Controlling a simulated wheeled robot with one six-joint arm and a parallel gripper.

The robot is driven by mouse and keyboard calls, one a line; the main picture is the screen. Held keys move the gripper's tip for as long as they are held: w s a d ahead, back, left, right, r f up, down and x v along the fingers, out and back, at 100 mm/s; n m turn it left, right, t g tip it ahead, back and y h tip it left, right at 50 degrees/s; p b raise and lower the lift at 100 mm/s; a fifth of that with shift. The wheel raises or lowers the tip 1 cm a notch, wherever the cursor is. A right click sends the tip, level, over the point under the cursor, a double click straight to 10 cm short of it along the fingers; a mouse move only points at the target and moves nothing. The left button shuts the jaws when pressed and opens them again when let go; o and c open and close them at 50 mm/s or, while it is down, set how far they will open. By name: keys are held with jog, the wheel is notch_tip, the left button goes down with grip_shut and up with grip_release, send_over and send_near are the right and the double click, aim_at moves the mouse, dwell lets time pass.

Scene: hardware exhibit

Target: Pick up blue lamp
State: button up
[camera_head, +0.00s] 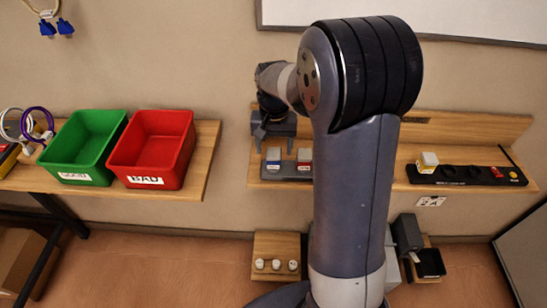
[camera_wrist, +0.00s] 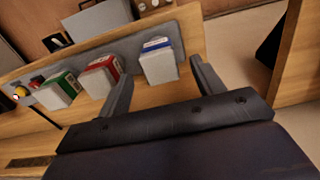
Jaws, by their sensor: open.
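The blue lamp (camera_head: 273,154) is a small pale block with a blue part. It stands at the left end of a grey holder on the wooden wall shelf. In the wrist view the blue lamp (camera_wrist: 159,62) stands ahead of my gripper (camera_wrist: 162,70), in line with the gap between its two fingers. The fingers are spread and hold nothing. In the head view my gripper (camera_head: 273,136) is just above and behind the lamp, pointing down. I cannot tell whether the fingers touch it.
A red lamp (camera_head: 304,156) stands beside the blue one; the wrist view also shows a green lamp (camera_wrist: 58,91) further left. A black panel (camera_head: 465,174) bears a yellow-and-white block (camera_head: 428,161). Green (camera_head: 62,150) and red (camera_head: 128,150) bins stand on the left table.

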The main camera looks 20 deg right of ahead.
aim_at(274, 152)
notch_tip(274, 152, down, 4)
jog(key=shift+f, duration=0.15)
jog(key=shift+c, duration=0.4)
jog(key=c, duration=1)
jog(key=shift+r, duration=5.05)
